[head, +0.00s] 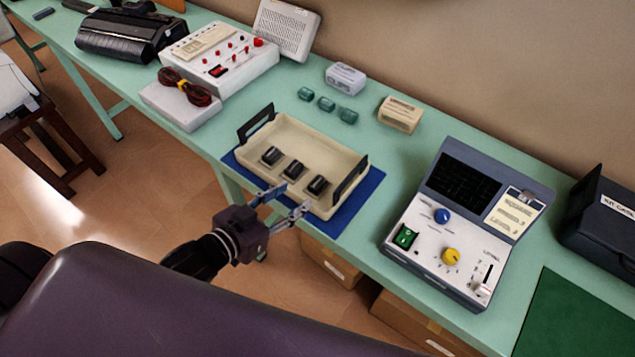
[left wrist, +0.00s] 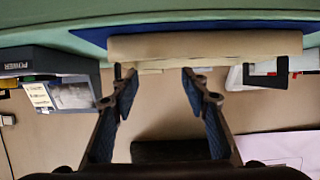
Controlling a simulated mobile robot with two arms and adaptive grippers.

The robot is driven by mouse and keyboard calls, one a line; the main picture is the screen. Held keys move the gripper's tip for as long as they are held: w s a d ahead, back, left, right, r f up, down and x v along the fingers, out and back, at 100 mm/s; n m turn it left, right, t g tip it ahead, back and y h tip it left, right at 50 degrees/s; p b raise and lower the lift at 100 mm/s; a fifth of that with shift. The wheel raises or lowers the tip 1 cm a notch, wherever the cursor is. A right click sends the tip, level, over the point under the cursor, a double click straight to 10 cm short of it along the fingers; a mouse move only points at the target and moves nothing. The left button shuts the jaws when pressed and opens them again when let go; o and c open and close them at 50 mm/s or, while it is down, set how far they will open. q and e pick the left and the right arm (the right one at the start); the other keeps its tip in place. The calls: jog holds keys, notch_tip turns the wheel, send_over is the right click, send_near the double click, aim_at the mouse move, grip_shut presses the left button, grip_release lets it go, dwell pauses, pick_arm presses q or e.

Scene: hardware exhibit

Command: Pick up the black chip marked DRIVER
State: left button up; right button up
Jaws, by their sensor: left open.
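Three black chips sit in a row in a cream tray (head: 335,158) with dark handles: a left chip (head: 271,155), a middle chip (head: 293,170) and a right chip (head: 317,185). Their markings are too small to read, so I cannot tell which is DRIVER. My left gripper (head: 287,200) is open and empty at the tray's front side, its fingers pointing toward the tray. In the left wrist view the open fingers (left wrist: 160,78) show below the tray's outer wall (left wrist: 205,45), and the chips are hidden. My right gripper is not in view.
The tray stands on a blue mat (head: 358,212) at the green table's front edge. A grey-white instrument (head: 428,250) stands to the right. Small teal blocks (head: 326,104), a white box (head: 345,78) and a cream box (head: 400,114) are behind. A white control box (head: 225,60) is farther left.

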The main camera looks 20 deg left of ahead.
aim_at(316, 183)
pick_arm(q)
jog(key=x, duration=0.3)
jog(key=p+x, duration=0.1)
jog(key=x, duration=0.5)
jog(key=shift+s+d+f, duration=0.1)
jog(key=shift+s+f, duration=0.1)
jog(key=shift+f, duration=0.05)
jog(key=shift+c, duration=0.6)
jog(key=c, duration=1)
